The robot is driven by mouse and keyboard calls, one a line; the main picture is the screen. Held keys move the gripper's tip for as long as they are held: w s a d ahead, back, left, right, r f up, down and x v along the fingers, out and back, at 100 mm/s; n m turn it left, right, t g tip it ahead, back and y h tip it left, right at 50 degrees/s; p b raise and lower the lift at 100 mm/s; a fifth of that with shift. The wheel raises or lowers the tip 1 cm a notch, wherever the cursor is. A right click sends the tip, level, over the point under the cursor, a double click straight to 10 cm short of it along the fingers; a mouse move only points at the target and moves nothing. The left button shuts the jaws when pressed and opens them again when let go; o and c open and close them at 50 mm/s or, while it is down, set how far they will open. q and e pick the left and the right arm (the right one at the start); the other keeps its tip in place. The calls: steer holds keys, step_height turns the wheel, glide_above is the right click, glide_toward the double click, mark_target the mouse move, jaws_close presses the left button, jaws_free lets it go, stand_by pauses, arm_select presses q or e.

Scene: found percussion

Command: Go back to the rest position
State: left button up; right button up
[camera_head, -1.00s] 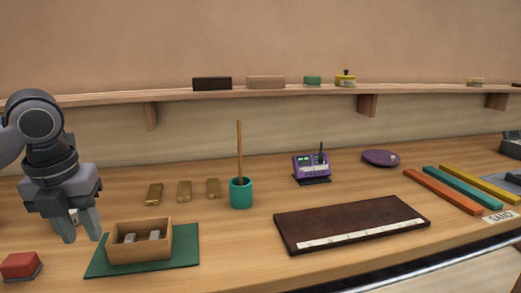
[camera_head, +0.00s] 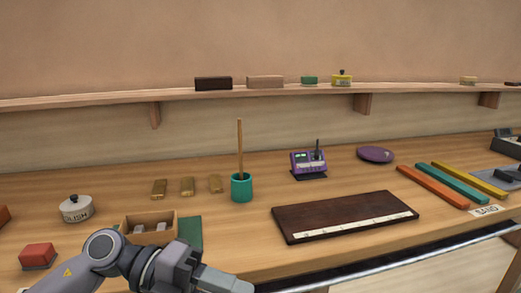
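My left arm comes in from the lower left, low at the front edge of the bench. My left gripper (camera_head: 222,281) points to the right, in front of the wooden box (camera_head: 133,219) on the green mat (camera_head: 190,234). I cannot tell if its fingers are apart; nothing shows between them. The arm hides the front of the box and mat. Grey pieces lie in the box. My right gripper is not in view.
A teal cup (camera_head: 241,188) with a stick, a dark board (camera_head: 345,216), brass bars (camera_head: 187,187), a purple device (camera_head: 308,164) and a red block (camera_head: 38,256) stand on the bench. A polish pot (camera_head: 77,209) is at left. A shelf (camera_head: 120,101) spans the wall.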

arm_select(q)
steer(key=w+a+f+n+t+y+p, duration=0.1)
steer(key=w+a+f+n+t+y, duration=0.2)
steer(key=n+t, duration=0.8)
steer(key=w+a+f+n+t+p, duration=0.15)
steer(key=a+f+n+t, duration=0.25)
steer(key=n+t, duration=0.75)
steer(key=s+a+f+n+g+y, duration=0.4)
steer(key=s+f+n+y, duration=0.1)
steer(key=f, duration=0.6)
steer(key=s+a+f+n+g+y, duration=0.5)
steer(key=s+f+n, duration=0.2)
steer(key=f, duration=0.4)
steer(key=shift+s+f+p, duration=0.15)
steer(key=shift+s+p, duration=0.2)
steer(key=shift+s, duration=0.5)
steer(key=shift+a, duration=0.1)
